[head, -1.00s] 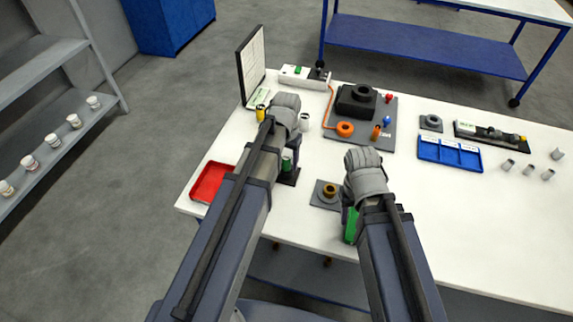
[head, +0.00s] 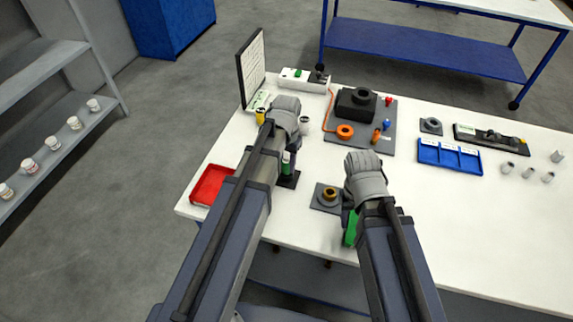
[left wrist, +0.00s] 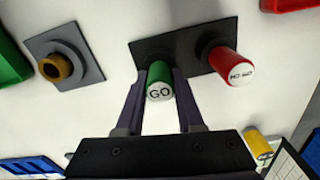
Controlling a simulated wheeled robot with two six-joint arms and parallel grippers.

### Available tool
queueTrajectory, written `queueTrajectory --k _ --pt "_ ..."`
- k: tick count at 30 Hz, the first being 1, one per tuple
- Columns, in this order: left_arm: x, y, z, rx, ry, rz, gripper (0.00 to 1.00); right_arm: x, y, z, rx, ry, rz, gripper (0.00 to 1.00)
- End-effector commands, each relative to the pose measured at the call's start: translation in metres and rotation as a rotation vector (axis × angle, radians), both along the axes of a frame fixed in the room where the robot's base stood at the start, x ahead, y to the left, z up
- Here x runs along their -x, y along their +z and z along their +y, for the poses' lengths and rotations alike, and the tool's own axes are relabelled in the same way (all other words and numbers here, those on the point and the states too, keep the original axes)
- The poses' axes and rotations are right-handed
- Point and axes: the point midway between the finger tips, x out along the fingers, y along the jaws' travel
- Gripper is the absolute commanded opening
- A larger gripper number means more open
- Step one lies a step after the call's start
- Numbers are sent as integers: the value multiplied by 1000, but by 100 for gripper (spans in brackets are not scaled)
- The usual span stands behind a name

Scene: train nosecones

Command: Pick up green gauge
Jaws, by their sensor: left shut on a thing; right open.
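The green gauge (left wrist: 160,80), a short cylinder with a white end marked GO, stands at one end of a dark holder (left wrist: 180,48) in the left wrist view. My left gripper (left wrist: 161,96) is shut on it, one finger on each side. The red gauge (left wrist: 229,65), marked NO GO, stands at the holder's other end. In the head view the green gauge (head: 286,158) shows beside my left forearm, which hides much of the holder. My right gripper (head: 347,208) is open, mostly hidden behind its wrist, near the table's front edge.
A red tray (head: 211,185) lies left of my left arm and a green tray (head: 350,230) is partly behind my right arm. A grey plate with a brass ring (head: 328,195) lies between the arms. A yellow cylinder (left wrist: 258,145) and an upright board (head: 251,68) stand near the left gripper.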

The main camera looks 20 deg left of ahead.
Motion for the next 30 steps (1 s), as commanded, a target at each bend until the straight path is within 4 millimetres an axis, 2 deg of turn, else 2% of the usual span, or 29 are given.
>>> queueTrajectory --k 8,21,25,30 --pt "0 22 0 0 0 0 0 0 22 0 0 0 0 50" --pt "0 88 0 0 0 0 0 0 88 0 0 2 0 50" --pt "0 98 0 0 0 0 0 0 98 0 0 2 0 50" --pt "0 100 0 0 0 0 0 0 100 0 0 3 0 50"
